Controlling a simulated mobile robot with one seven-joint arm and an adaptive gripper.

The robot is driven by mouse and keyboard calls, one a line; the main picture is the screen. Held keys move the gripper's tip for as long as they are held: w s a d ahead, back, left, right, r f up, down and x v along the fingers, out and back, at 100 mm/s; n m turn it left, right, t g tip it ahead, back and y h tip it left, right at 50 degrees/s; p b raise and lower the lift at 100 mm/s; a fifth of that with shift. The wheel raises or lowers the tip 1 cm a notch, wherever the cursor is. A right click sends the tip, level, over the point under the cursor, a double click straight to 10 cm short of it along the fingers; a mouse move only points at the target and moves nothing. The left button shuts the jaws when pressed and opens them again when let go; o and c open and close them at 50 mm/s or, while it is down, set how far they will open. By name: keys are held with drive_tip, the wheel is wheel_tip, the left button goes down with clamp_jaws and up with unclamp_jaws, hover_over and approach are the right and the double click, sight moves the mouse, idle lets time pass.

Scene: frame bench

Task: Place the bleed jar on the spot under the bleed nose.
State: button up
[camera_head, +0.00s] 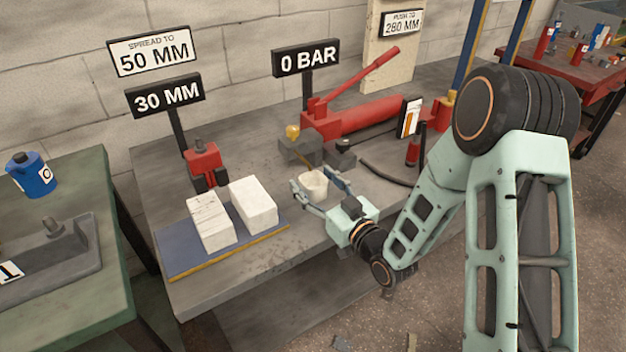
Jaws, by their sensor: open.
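A small cream-white jar (313,186) stands on the grey bench, just in front of dark grey blocks. My gripper (316,179) reaches in from the right with its fingers open, one on each side of the jar. I cannot tell whether either finger touches it. A brass-coloured fitting (293,132), which may be the bleed nose, sits on a grey block (300,150) behind and slightly left of the jar. The spot under it is not clearly visible.
A red hand pump (365,118) with a raised lever stands behind, under a "0 BAR" sign (306,59). Two white blocks (253,202) rest on a blue mat (188,262) at left, near a red spreader (203,163). A black hose (385,172) lies right of the jar.

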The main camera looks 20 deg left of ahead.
drive_tip(key=v, duration=1.1)
drive_tip(key=shift+s+d, duration=0.1)
drive_tip(key=shift+d, duration=0.05)
